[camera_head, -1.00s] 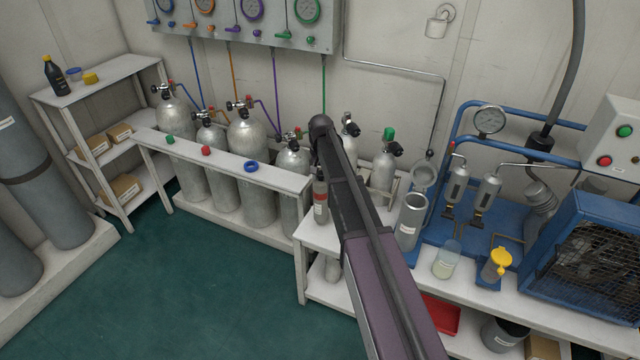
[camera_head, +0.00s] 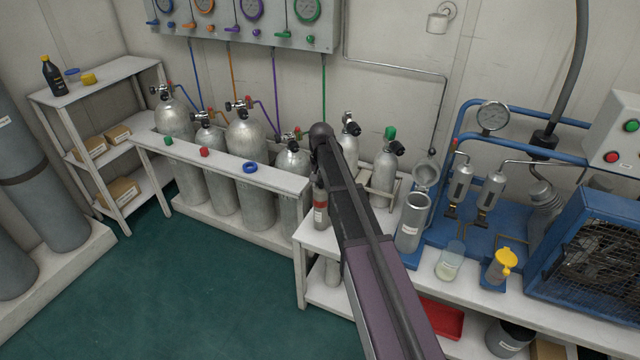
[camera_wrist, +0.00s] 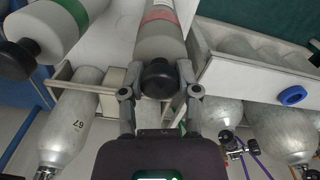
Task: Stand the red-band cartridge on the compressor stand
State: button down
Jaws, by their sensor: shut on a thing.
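The red-band cartridge (camera_head: 320,207) is a grey cylinder with a red band, upright at the left end of the white bench (camera_head: 315,240). Whether its base touches the bench is unclear. In the wrist view the cartridge (camera_wrist: 160,38) points away from me, its black knob end between my fingers. My gripper (camera_wrist: 159,76) is shut on it near that end; in the head view my arm hides the gripper. The blue compressor (camera_head: 585,255) is on the right, on a long white surface (camera_head: 480,300). I cannot tell which part is called the compressor stand.
Large cylinders (camera_head: 248,150) stand behind a white rail (camera_head: 225,160).

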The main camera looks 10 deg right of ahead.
jog(key=shift+c, duration=1.6)
grip_release()
notch_tip(320, 180, up, 12)
jog(key=p, duration=1.2)
jog(key=shift+r, duration=0.1)
jog(key=s+n, duration=0.4)
jog(key=s, duration=2.5)
jog(key=shift+s+a, duration=0.15)
